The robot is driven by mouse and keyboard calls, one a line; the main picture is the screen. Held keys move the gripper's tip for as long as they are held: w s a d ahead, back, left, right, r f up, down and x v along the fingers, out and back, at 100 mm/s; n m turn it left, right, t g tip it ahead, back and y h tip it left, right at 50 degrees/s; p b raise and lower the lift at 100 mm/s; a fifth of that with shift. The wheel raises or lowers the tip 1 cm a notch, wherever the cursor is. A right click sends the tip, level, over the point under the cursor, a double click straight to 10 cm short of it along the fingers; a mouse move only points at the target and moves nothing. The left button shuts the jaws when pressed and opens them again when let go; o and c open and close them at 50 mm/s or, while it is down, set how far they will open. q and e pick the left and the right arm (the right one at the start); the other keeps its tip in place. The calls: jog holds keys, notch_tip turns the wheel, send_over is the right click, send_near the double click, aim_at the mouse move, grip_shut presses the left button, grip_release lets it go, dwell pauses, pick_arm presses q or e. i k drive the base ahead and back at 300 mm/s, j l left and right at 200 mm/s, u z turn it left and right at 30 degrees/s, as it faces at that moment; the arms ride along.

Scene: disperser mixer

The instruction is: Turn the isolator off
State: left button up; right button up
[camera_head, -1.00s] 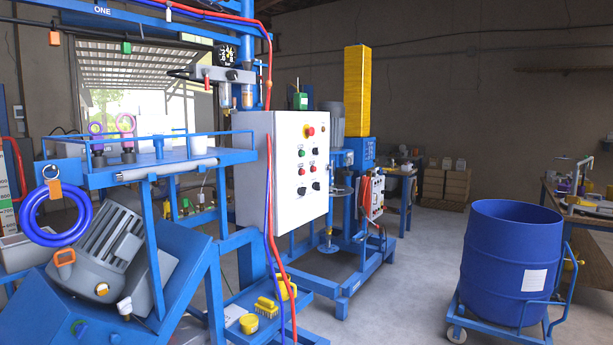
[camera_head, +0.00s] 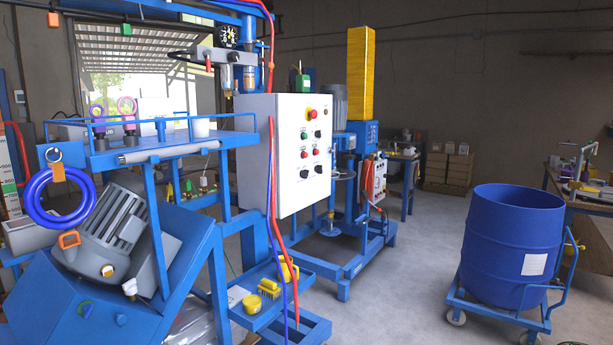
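A white control cabinet (camera_head: 262,158) stands left of centre on a blue frame, its door facing right. Its door carries a red mushroom button on a yellow base (camera_head: 311,114), green and red buttons, and several small black rotary knobs, one of them near the door's lower left (camera_head: 304,174). A smaller white box with a red part (camera_head: 373,180) stands behind it by the mixer. I cannot tell from labels which switch is the isolator, nor read any knob's position. Neither of my grippers is in view.
A blue drum (camera_head: 511,245) on a wheeled trolley stands at the right. A blue-framed tilted motor (camera_head: 118,235) fills the lower left. A low blue shelf (camera_head: 262,312) sits below the cabinet. Floor between cabinet and drum is clear.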

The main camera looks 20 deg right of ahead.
aim_at(304, 174)
jog(key=i+l+z, duration=0.2)
jog(key=z, duration=0.25)
jog(key=i+l+z, duration=0.25)
jog(key=l+z, duration=0.2)
jog(key=i+l+z, duration=0.15)
jog(key=i+l, duration=0.15)
jog(key=i, duration=0.2)
jog(key=i+l+z, duration=0.15)
jog(key=i, duration=0.4)
jog(key=l, duration=0.1)
